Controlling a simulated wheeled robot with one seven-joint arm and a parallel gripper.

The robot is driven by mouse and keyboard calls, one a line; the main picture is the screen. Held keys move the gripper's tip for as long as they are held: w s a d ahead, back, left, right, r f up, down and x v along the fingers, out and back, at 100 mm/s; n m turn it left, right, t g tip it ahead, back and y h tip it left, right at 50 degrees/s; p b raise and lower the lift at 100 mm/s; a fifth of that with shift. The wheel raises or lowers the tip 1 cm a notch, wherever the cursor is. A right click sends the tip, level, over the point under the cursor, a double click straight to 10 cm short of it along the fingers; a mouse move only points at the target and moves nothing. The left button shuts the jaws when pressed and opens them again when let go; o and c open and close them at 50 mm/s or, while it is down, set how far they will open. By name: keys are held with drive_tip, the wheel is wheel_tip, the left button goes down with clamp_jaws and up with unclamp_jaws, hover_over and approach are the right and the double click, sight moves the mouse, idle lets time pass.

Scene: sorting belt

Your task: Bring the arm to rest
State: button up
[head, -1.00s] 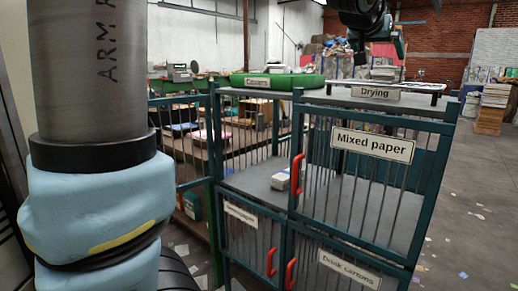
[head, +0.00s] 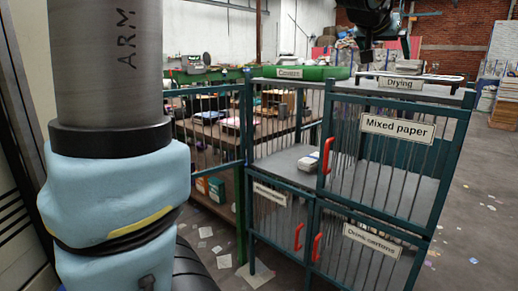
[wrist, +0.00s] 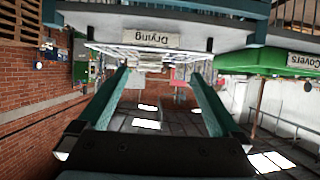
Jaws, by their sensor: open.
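My gripper (head: 384,48) shows at the top right of the head view, dark and partly cut off by the top edge. It is over the cage's top, near the "Drying" sign (head: 399,82). In the wrist view my gripper (wrist: 160,76) has its two teal fingers spread wide, with nothing between them. That view is upside down, and the "Drying" sign (wrist: 151,39) shows beyond the fingertips. I cannot tell the exact gap between the gripper and the rack there.
A barred teal cage has "Mixed paper" (head: 398,128) and "Drink cartons" (head: 371,241) doors. Its upper left compartment stands open, with a pale stack (head: 308,165) inside. A green "Covers" tray (head: 312,73) lies on top. Floor at right is open, with scattered scraps.

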drive_tip(key=a+f+n+g+y+p, duration=0.2)
drive_tip(key=a+f+y+p, duration=0.1)
drive_tip(key=a+f, duration=0.65)
drive_tip(key=a+f+n+g+y+p, duration=0.1)
drive_tip(key=a+f+n+y+p, duration=0.15)
drive_tip(key=a+f, duration=0.75)
drive_tip(key=s+a+f+n+g+y+p, duration=0.1)
drive_tip(key=s+a+f+g, duration=0.1)
drive_tip(key=s+a, duration=0.4)
drive_tip(key=s+a+f+n+g+y+p, duration=0.1)
drive_tip(key=s+a+f+g+y+p, duration=0.1)
drive_tip(key=s+a, duration=0.5)
drive_tip(key=a+f+g, duration=0.1)
drive_tip(key=a+f, duration=0.1)
drive_tip(key=a, duration=0.2)
drive_tip(key=shift+s+f, duration=0.15)
drive_tip(key=shift+f, duration=0.2)
drive_tip(key=shift+a+n, duration=0.1)
drive_tip(key=shift+n, duration=0.15)
